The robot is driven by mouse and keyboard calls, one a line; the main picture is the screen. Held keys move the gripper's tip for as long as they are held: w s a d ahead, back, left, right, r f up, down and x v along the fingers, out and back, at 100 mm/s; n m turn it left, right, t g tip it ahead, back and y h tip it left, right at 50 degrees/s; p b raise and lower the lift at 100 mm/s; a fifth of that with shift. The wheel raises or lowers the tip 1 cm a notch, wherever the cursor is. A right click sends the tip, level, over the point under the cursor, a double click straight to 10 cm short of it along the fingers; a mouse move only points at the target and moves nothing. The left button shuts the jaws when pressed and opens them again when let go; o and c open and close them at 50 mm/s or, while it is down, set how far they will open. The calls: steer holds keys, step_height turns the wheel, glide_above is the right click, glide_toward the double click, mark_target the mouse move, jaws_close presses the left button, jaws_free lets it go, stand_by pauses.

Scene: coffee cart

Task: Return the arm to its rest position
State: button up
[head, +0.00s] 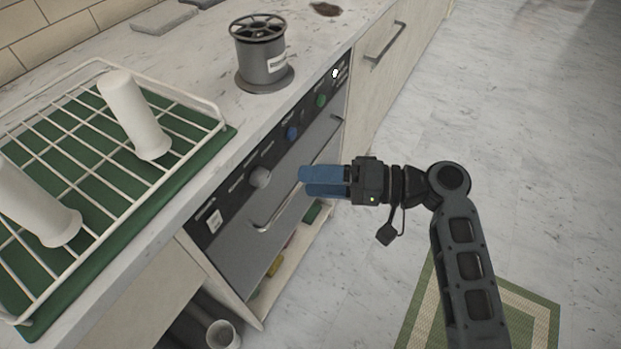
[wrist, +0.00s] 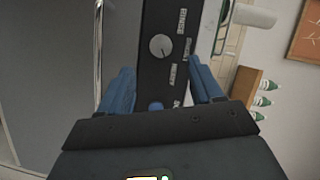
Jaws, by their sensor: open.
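My gripper (head: 322,182) is in front of the machine under the counter, its blue fingers pointing left toward the control panel. In the wrist view the two blue fingers (wrist: 162,92) stand apart with nothing held between them. The dark control panel (head: 238,187) shows beyond them, with a grey knob (head: 260,177). That knob (wrist: 160,47) also shows between and beyond the fingers in the wrist view. I cannot tell the exact gap between the fingertips and the machine front. My arm reaches in from the lower right.
A white wire rack (head: 110,165) with white cups (head: 134,115) stands on a green mat (head: 38,325) on the counter. A grey spool-like container (head: 260,60) stands behind. The machine's handle (head: 268,222) sticks out near my gripper. Floor (head: 540,150) is free at right, with a rug (head: 535,325).

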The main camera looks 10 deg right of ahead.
stand_by(0.3)
steer(key=s+d+f+m+t+h, duration=0.3)
steer(key=s+d+f+h, duration=0.3)
steer(key=s+f, duration=0.4)
steer(key=s+d+f+m+t+h, duration=0.1)
steer(key=s+d+f+t+h, duration=0.15)
steer(key=s+d+h, duration=0.5)
steer(key=s+d+r+n+t+h+p, duration=0.1)
steer(key=s+r, duration=0.2)
steer(key=s, duration=0.3)
steer(key=s+d+r+t+h, duration=0.1)
steer(key=s+r, duration=0.3)
steer(key=s, duration=0.2)
steer(key=s+r+n+t, duration=0.3)
steer(key=s+r, duration=0.3)
steer(key=r, duration=0.7)
steer(key=shift+a, duration=0.3)
steer(key=shift+f+h, duration=0.1)
steer(key=shift+h, duration=0.15)
